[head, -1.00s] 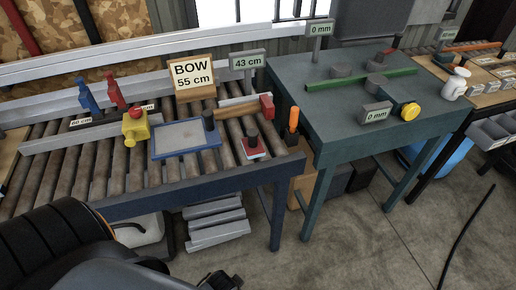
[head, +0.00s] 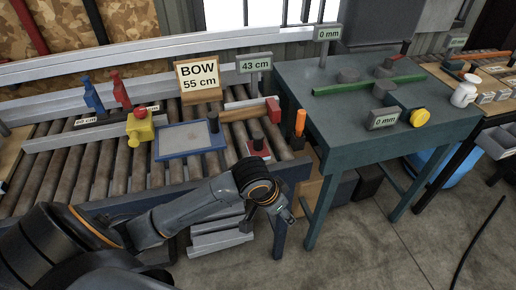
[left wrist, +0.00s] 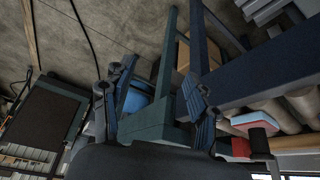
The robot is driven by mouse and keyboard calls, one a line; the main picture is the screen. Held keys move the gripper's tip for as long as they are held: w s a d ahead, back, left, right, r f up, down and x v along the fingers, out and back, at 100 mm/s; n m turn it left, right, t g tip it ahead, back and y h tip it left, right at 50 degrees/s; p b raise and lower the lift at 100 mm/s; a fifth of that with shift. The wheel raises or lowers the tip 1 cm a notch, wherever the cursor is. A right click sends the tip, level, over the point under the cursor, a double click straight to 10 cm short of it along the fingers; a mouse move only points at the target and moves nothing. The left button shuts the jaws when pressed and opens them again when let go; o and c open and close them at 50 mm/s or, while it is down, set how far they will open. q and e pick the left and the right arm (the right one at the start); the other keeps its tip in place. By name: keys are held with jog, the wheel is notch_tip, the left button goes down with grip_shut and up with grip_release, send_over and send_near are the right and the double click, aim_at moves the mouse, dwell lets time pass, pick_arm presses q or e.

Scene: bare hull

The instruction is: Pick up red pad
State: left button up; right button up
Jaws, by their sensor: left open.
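The red pad (head: 251,153) with its upright black handle sits near the right end of the roller table, close to the front edge, in the head view. My left arm partly covers the space just in front of it. In the left wrist view the pad (left wrist: 252,122) shows at the right, outside the fingers, with the black handle against it. My left gripper (head: 287,214) is in front of the table's right end, lower in the picture than the pad and apart from it. Its fingers (left wrist: 155,98) are spread and empty. My right gripper is not in view.
A blue-framed tray (head: 188,139) and a yellow tool (head: 140,128) lie left of the pad. An orange-handled tool (head: 300,122) stands at the table's right end. A green table (head: 345,130) stands right. Open floor (head: 370,240) lies in front.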

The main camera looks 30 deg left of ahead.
pick_arm(q)
jog(key=w+a+r+n+y, duration=0.2)
jog(key=w+a+r, duration=0.6)
jog(key=w+a, duration=0.15)
jog(key=n, duration=0.3)
send_near(258, 135)
jog(key=x, duration=0.5)
jog(key=shift+a+p, duration=0.3)
jog(key=shift+p, duration=0.05)
jog(key=shift+w+d+f, duration=0.1)
jog(key=shift+w+f, duration=0.1)
jog(key=shift+f, duration=0.4)
jog(key=p+x, duration=0.1)
jog(key=x, duration=0.3)
jog(key=shift+w+d+f, duration=0.1)
jog(key=shift+d+f, duration=0.05)
jog(key=shift+c, duration=0.3)
grip_shut()
